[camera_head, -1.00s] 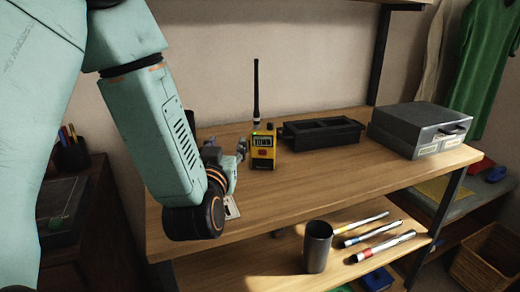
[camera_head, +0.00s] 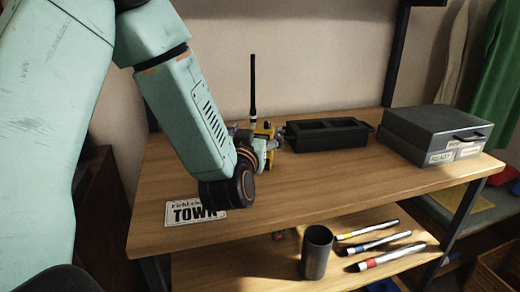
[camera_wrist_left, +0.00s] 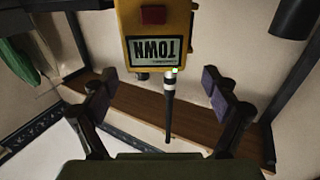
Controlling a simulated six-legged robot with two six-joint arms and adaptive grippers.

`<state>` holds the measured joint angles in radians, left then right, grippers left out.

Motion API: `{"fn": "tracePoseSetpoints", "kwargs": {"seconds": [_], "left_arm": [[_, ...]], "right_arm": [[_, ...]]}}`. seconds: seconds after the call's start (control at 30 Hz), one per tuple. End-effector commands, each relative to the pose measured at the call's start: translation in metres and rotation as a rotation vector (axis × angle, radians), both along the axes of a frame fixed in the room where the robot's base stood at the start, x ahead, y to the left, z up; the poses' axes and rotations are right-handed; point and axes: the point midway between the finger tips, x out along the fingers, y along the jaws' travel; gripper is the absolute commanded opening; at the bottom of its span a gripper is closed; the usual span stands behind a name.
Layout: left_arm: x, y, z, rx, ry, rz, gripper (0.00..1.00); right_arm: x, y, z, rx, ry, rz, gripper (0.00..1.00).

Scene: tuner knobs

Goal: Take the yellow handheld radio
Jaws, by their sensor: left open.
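The yellow handheld radio (camera_head: 264,128) stands on the wooden table with its black antenna (camera_head: 253,85) upright. My left arm hides most of its body in the head view. My left gripper (camera_head: 268,148) is at the radio and open. In the left wrist view the radio (camera_wrist_left: 127,20) appears upside down at the top, with a red button and a display (camera_wrist_left: 155,50) reading TOWN. The two dark finger pads of my left gripper (camera_wrist_left: 158,90) are spread to either side of the antenna, and I see no contact with the radio. My right gripper is out of view.
A card reading TOWN (camera_head: 180,213) lies on the table (camera_head: 320,200) by my left forearm. A black tray (camera_head: 327,134) stands right of the radio, and a grey drawer box (camera_head: 436,134) farther right. A dark cup (camera_head: 317,252) and several brushes (camera_head: 385,245) are on the lower shelf.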

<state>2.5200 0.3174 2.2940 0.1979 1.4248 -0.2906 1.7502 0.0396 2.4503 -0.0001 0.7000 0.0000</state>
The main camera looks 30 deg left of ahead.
Motion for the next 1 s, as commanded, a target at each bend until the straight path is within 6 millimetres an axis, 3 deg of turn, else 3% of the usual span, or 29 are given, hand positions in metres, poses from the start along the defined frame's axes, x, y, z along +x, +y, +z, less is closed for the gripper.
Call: {"fn": "tracePoseSetpoints", "kwargs": {"seconds": [0.2, 0.5, 1.0], "left_arm": [[0.026, 0.010, -0.002, -0.001, 0.000, 0.000, 0.87], [0.032, 0.011, -0.001, 0.000, 0.001, -0.002, 0.87], [0.034, 0.009, -0.001, 0.000, 0.001, -0.002, 0.45]], "right_arm": [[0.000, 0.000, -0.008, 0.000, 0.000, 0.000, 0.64], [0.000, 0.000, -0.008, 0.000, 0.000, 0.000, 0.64], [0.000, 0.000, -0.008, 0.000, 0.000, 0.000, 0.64]]}}
